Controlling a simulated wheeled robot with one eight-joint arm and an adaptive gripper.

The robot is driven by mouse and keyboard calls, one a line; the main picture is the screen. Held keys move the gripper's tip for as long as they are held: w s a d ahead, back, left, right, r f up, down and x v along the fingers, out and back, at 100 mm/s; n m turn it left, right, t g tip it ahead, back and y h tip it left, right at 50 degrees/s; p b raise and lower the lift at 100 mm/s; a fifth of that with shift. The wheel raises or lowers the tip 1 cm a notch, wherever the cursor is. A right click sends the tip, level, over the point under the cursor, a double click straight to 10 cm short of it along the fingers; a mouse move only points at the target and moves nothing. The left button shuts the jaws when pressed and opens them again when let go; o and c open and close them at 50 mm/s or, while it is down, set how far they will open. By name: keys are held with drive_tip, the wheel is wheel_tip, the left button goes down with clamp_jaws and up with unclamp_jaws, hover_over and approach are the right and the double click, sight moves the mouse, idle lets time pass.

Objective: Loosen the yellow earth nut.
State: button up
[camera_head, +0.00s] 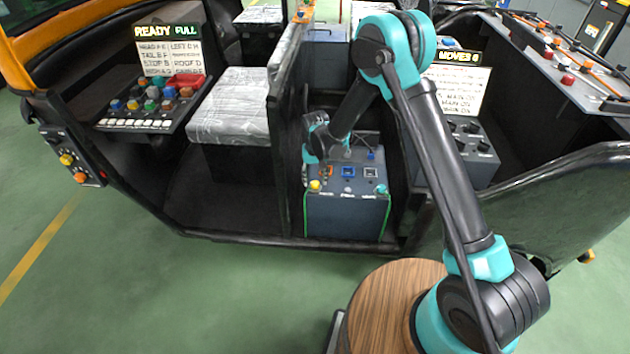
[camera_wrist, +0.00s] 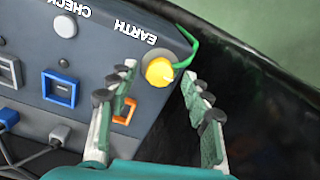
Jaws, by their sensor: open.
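The yellow earth nut (camera_wrist: 159,72) sits on the dark grey box (camera_wrist: 95,50), beside the printed word EARTH. In the head view it is a small yellow spot (camera_head: 315,185) at the front left of the box's top. A green wire (camera_wrist: 187,45) runs from near the nut over the box's edge. My gripper (camera_wrist: 158,88) is open, with one finger on each side of the nut in the wrist view. I cannot tell whether either finger touches it. An orange piece (camera_wrist: 125,110) shows beside the left finger. In the head view my wrist partly hides the box's top.
The box also bears a blue-framed switch (camera_wrist: 60,88), a white button (camera_wrist: 65,26) and plugged cables (camera_wrist: 60,132). A dark wall (camera_wrist: 240,75) stands close beside the box. A grey seat (camera_head: 232,105) is left of it, beyond an upright partition (camera_head: 283,130).

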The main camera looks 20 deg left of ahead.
drive_tip(key=shift+f, duration=0.35)
drive_tip(key=shift+c, duration=0.5)
clamp_jaws()
